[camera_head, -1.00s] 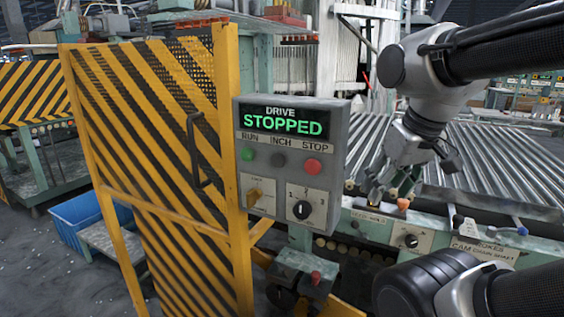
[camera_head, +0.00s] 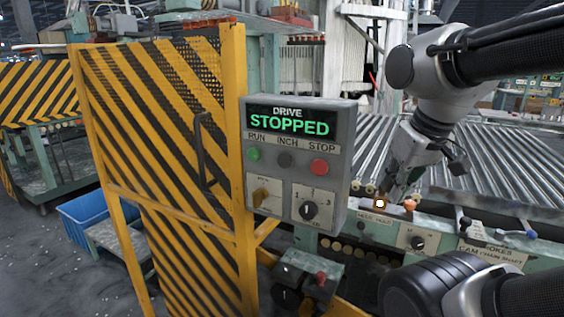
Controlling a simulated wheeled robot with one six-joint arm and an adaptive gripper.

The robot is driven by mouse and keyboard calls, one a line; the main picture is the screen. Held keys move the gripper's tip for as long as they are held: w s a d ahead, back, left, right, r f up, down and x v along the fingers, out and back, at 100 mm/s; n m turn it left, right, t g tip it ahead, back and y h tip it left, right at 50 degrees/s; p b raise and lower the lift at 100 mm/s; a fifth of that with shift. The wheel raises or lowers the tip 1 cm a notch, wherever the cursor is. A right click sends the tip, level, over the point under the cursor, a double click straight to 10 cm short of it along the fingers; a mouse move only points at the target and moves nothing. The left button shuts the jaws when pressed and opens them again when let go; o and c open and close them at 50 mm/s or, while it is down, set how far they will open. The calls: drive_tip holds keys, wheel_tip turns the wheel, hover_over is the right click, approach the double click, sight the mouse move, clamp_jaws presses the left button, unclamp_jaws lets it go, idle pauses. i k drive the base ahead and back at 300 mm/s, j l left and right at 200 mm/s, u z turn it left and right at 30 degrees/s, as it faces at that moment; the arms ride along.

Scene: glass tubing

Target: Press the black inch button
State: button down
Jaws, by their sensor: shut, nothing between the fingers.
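The grey control box (camera_head: 345,140) shows a green "STOPPED" display (camera_head: 290,122). Below it is a row with a green button under RUN (camera_head: 253,154), the black inch button (camera_head: 284,160) under INCH, and a red button under STOP (camera_head: 319,167). The inch button is in full view and nothing touches it. My gripper (camera_head: 385,197) is shut and empty, pointing down to the right of the box, close above the machine's front rail. Its fingertips are small and partly blurred against the rail.
A yellow and black striped gate (camera_head: 165,150) stands left of the box. A small glowing amber square (camera_head: 380,203) and an orange knob (camera_head: 410,204) sit by my gripper. Below the box is a lower unit with a red button (camera_head: 320,278). A roller bed (camera_head: 490,160) lies behind.

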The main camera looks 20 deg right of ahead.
sight(284, 160)
drive_tip(key=j+z, duration=0.1)
drive_tip(key=z, duration=0.45)
drive_tip(key=k+j+z, duration=0.25)
drive_tip(key=z, duration=0.15)
drive_tip(key=k+j+z, duration=0.35)
drive_tip(key=k+j, duration=0.3)
drive_tip(key=k+j+z, duration=0.15)
drive_tip(key=k+j, duration=0.2)
drive_tip(key=k, duration=0.15)
